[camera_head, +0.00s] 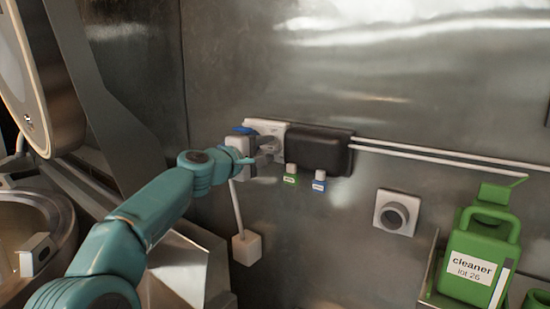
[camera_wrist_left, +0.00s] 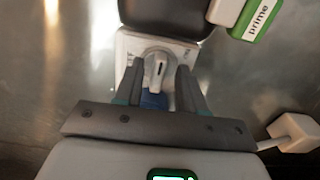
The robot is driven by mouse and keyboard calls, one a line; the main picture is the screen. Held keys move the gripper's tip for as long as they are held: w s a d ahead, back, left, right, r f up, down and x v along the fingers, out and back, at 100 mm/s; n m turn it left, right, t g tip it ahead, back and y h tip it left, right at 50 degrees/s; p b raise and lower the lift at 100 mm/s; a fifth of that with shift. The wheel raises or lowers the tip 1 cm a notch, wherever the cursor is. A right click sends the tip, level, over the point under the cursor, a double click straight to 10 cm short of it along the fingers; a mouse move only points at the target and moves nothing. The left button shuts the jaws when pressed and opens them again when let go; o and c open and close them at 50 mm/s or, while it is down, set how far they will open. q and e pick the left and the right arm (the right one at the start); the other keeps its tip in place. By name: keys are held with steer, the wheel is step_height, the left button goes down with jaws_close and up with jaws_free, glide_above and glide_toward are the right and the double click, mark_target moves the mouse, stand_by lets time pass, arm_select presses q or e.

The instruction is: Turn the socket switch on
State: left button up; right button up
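The white socket plate (camera_head: 266,127) is on the metal wall, left of a black box (camera_head: 320,148). In the left wrist view the plate (camera_wrist_left: 128,48) carries a rounded grey-white switch knob (camera_wrist_left: 157,66), with a blue part (camera_wrist_left: 153,100) below it. My left gripper (camera_head: 268,148) is at the socket and covers part of it in the head view. In the left wrist view its two dark fingers (camera_wrist_left: 158,72) stand apart, one on each side of the knob. I cannot tell whether they touch it. My right gripper is not in view.
A green tag (camera_head: 290,178) and a blue tag (camera_head: 320,184) hang under the box. A white block (camera_head: 246,248) hangs below on a cable. White pipes (camera_head: 450,154) run right. A round wall fitting (camera_head: 396,214) and a green cleaner jug (camera_head: 474,258) are at the right.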

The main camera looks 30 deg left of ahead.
arm_select(q)
steer(key=shift+s+r, duration=0.1)
steer(key=shift+r, duration=0.05)
steer(key=s+b, duration=0.4)
steer(key=s, duration=0.3)
steer(key=shift+a, duration=0.3)
steer(key=shift+w, duration=0.1)
steer(key=shift+d, duration=0.1)
